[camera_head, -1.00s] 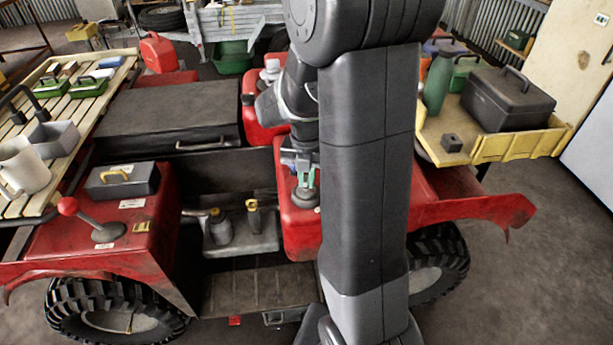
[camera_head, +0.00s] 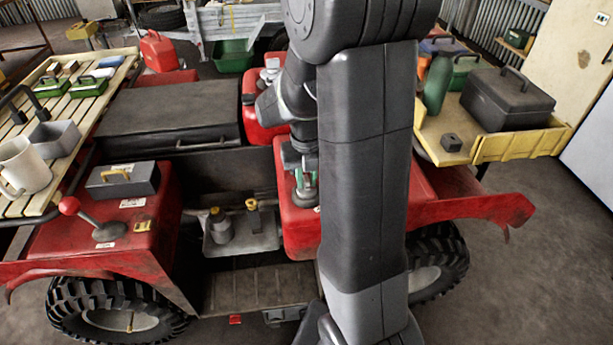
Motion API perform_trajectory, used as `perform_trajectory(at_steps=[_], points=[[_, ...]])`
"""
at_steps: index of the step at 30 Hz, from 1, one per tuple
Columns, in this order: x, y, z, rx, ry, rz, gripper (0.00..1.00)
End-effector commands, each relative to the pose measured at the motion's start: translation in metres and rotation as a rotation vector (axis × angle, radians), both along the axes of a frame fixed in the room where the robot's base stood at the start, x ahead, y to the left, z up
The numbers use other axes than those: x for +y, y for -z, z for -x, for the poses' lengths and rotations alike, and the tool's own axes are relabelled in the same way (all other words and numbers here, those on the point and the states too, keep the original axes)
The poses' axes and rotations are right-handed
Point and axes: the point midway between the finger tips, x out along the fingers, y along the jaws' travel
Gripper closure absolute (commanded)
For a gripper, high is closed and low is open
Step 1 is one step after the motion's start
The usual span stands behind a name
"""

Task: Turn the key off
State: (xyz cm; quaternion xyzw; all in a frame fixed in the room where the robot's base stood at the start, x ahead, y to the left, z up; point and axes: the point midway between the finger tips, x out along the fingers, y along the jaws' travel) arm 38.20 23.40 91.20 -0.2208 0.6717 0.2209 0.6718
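A red quad bike (camera_head: 235,215) stands in front of me, seen from the side. My gripper (camera_head: 306,188), with green fingers, points down at a round dark switch (camera_head: 305,198) on top of the quad's red body. The fingertips are at or just above this switch. The key itself is too small and too covered by the fingers to make out. I cannot tell whether the fingers are closed on it or only around it. My arm hides the quad's body just right of the switch.
A grey toolbox (camera_head: 122,181) and a red-knobbed lever (camera_head: 85,220) are at the left. A tray (camera_head: 243,240) holds a bottle low in the middle. A yellow rack (camera_head: 500,150) carries a black case (camera_head: 508,98) at the right. The floor at the right is clear.

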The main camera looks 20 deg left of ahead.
Motion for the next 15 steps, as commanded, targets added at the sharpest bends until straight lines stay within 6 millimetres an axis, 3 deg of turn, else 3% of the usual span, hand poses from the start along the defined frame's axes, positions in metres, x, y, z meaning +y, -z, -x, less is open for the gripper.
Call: perform_trajectory(at_steps=[10, 15], points=[[0.000, -0.001, 0.000, 0.000, 0.002, 0.000, 0.69], [0.000, -0.013, 0.000, 0.000, 0.002, 0.000, 0.69]])
